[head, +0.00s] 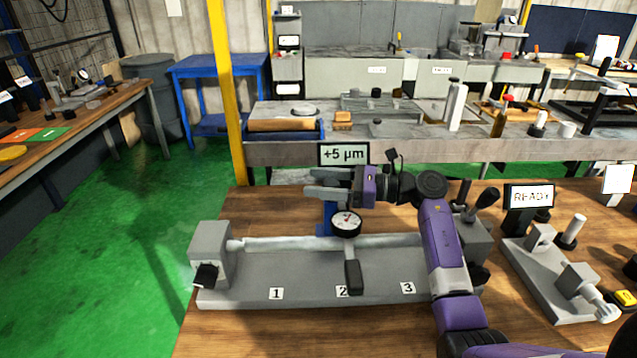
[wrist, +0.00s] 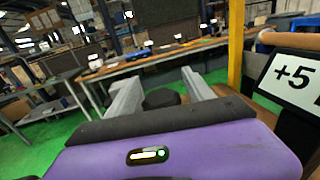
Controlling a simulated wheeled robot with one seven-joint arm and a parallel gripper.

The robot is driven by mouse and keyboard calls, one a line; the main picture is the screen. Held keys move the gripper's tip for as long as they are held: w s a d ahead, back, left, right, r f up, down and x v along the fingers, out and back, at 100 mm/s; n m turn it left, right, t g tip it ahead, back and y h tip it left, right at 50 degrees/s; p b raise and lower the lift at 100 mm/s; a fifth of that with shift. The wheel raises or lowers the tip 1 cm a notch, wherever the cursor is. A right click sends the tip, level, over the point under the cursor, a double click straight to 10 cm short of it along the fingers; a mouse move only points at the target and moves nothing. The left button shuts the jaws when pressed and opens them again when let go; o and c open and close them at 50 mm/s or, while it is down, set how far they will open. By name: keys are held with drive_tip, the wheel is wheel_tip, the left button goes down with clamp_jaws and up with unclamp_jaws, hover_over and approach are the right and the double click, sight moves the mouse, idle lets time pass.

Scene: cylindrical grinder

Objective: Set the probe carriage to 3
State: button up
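The probe carriage is a blue post (head: 326,218) carrying a round white dial gauge (head: 347,222). A dark handle (head: 353,275) hangs in front of it, just right of the label 2 (head: 342,291). Label 1 (head: 276,293) is to the left and label 3 (head: 408,288) to the right on the grey bed (head: 244,290). My gripper (head: 322,183) points left at the top of the blue post, with its fingers apart. In the wrist view, a dark rounded thing (wrist: 161,98) shows between the fingers; I cannot tell whether they touch it.
A display (head: 344,153) reads +5 µm behind the gripper. A light bar (head: 280,243) runs along the bed from the left grey block (head: 210,241). A READY sign (head: 530,196) and a second fixture (head: 548,262) stand to the right. Open wood lies in front of the bed.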

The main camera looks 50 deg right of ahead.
wheel_tip(320, 180, up, 20)
drive_tip(key=b, duration=0.1)
drive_tip(key=shift+b, duration=0.35)
idle(0.4)
